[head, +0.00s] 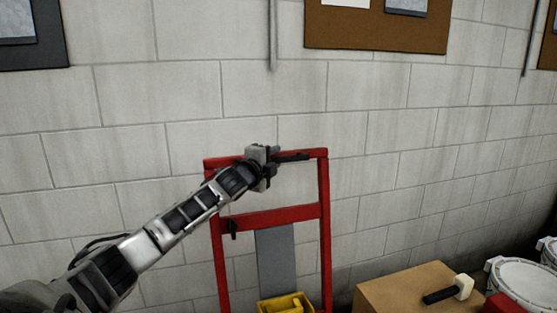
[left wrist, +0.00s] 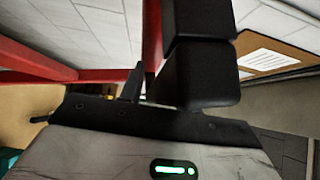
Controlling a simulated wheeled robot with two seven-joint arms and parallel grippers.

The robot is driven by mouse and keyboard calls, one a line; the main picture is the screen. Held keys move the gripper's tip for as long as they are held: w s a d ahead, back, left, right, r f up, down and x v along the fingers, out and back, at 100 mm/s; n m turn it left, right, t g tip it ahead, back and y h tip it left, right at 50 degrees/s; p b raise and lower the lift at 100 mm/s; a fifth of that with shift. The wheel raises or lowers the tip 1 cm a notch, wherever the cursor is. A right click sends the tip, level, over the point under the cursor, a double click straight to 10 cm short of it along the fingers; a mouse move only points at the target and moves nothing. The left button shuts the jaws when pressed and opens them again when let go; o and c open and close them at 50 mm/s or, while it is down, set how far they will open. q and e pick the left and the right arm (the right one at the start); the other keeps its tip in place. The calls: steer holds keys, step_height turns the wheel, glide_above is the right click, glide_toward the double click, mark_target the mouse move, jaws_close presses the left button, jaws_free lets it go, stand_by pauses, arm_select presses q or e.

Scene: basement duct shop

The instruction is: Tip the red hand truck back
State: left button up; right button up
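The red hand truck (head: 325,220) stands upright in front of the block wall, with a red top bar, a red crossbar and a grey centre plate. Its lower part is out of the picture. My left gripper (head: 284,156) is at the middle of the top bar, one finger on each side of it. In the left wrist view the red bar (left wrist: 152,35) fills the narrow gap between the fingers, so the gripper looks shut on it. My right gripper is in neither view.
A yellow bin (head: 287,304) sits low at the hand truck. To the right are a cardboard box (head: 395,287) with a mallet (head: 455,290) on top and white buckets (head: 525,285). The wall (head: 110,140) is close behind; pinboards (head: 375,28) hang above.

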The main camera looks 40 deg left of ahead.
arm_select(q)
steer(key=shift+s+a+r, duration=0.1)
steer(key=shift+a+r, duration=0.05)
steer(key=shift+a, duration=0.15)
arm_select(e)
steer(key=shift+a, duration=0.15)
arm_select(q)
steer(key=b+v, duration=0.3)
steer(key=v, duration=1.3)
steer(key=shift+d+b, duration=0.25)
steer(key=shift+b, duration=0.05)
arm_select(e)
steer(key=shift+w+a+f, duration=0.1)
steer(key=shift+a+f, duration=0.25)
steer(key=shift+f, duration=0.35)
